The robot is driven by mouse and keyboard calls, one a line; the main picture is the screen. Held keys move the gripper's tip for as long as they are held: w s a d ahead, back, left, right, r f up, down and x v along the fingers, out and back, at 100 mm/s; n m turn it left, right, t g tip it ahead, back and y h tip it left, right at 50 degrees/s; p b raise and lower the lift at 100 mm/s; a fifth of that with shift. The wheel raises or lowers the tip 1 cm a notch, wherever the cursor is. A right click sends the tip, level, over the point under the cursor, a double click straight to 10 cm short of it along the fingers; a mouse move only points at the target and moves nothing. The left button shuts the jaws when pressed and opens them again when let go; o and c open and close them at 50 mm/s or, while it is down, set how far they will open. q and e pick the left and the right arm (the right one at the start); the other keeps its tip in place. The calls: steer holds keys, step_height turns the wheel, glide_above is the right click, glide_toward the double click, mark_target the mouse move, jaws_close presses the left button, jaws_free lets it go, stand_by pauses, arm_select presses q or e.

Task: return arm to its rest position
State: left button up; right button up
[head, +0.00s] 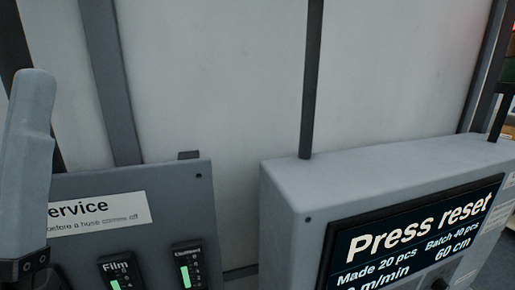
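A pale grey elongated piece (28,150) with a dark bolted base stands upright at the left edge. No part of my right arm is in view.
A grey box with a display (420,235) reading "Press reset" fills the lower right. A grey panel (178,190) with a "service" label and two small green-lit controllers, one marked "Film" (118,272), is at lower left. Pale wall panels and dark posts (312,80) stand behind.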

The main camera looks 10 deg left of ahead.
arm_select(q)
steer(key=w+d+f+g+h, duration=0.2)
steer(key=w+f+g+h, duration=0.1)
steer(key=w+f+h, duration=0.15)
step_height(320, 180, up, 24)
steer(key=p, duration=2.3)
steer(key=shift+s, duration=0.15)
steer(key=shift+a+r, duration=0.15)
